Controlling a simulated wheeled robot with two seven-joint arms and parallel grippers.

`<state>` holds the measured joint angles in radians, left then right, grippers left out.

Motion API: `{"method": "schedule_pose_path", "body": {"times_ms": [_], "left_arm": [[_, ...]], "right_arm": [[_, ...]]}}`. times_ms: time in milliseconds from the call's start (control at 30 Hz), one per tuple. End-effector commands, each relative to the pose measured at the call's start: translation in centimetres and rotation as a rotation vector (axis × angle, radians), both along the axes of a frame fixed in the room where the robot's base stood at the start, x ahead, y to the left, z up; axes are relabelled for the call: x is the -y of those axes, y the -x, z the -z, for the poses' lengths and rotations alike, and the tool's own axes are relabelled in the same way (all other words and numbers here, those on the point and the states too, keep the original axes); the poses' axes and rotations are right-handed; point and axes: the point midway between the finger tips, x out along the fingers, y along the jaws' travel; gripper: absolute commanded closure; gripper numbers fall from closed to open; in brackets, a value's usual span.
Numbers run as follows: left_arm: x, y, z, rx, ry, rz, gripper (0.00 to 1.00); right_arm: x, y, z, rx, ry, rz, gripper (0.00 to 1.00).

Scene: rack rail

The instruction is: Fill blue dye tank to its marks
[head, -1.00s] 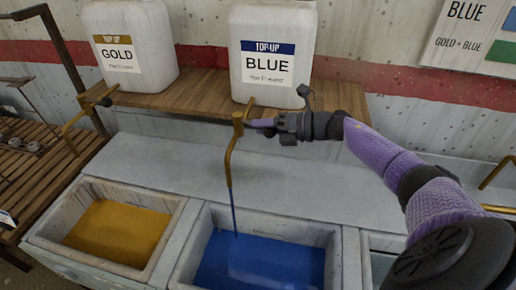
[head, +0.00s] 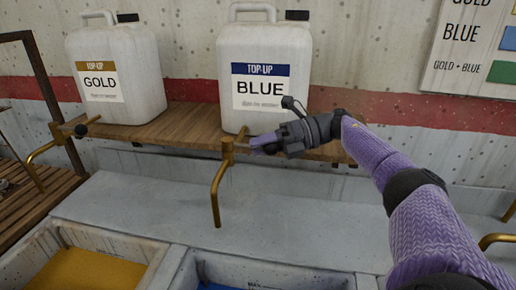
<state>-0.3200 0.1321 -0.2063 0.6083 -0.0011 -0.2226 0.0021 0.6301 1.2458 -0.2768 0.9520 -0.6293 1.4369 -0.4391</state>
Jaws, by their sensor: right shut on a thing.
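The blue dye tank (head: 188,272) is at the bottom edge of the head view, and only its far rim and a sliver of blue dye (head: 215,287) show. Its marks are mostly cut off. The white BLUE top-up jug (head: 265,60) stands on the wooden shelf. Its brass tap (head: 216,190) hangs over the tank, with no blue stream below the spout. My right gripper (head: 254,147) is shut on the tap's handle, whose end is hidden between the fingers. My left gripper is not in view.
A white GOLD top-up jug (head: 115,75) with its own brass tap (head: 42,152) stands to the left. The gold dye tank (head: 85,268) is at the lower left. A colour chart (head: 480,45) hangs on the wall at the right. The grey ledge (head: 130,205) is clear.

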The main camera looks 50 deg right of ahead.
Motion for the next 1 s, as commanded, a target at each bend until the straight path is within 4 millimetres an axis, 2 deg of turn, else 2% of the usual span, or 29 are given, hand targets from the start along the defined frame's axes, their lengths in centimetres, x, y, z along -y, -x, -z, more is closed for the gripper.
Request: {"method": "schedule_pose_path", "body": {"times_ms": [200,233,267,667,1000], "left_arm": [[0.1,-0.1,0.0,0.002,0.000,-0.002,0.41],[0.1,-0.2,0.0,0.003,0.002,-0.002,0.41],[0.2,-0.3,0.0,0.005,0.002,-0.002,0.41],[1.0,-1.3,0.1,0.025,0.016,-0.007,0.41],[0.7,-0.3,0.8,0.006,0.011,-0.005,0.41]], "right_arm": [[-0.1,0.0,0.2,-0.005,0.002,-0.001,1.00],[-0.1,0.0,0.2,-0.005,0.002,-0.001,0.51],[-0.1,0.0,0.2,-0.005,0.001,-0.002,0.47],[0.2,0.1,0.0,0.000,0.001,0.001,0.47],[4.5,3.3,-1.1,0.004,0.001,0.003,0.47]]}}
